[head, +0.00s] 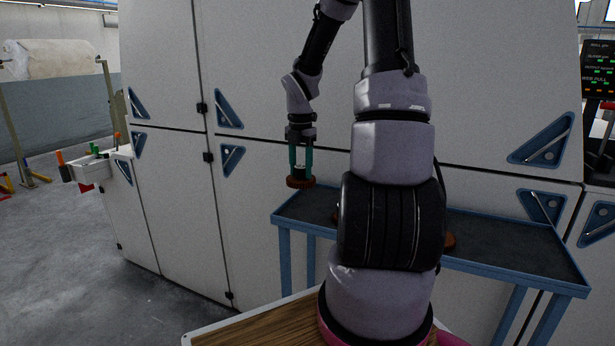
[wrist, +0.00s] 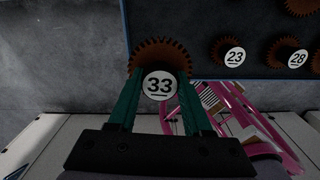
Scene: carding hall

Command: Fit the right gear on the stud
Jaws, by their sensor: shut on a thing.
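My gripper (head: 301,168) is shut on a brown toothed gear (head: 299,182), held in the air by the left end of the blue table. In the wrist view the gripper (wrist: 160,82) has its green fingers on either side of this gear (wrist: 162,50), whose white label reads 33. Gears labelled 23 (wrist: 220,47) and 28 (wrist: 276,50) lie on the table's dark top, with parts of others at the right edge. In the head view my arm hides most of them; one brown gear (head: 450,240) peeks out beside it. I cannot make out a stud.
The blue-framed table (head: 510,254) stands against tall white machine panels (head: 265,75) with blue triangular latches. A white bin (head: 92,170) with coloured handles hangs at the left. Grey floor (head: 75,270) is clear at the front left.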

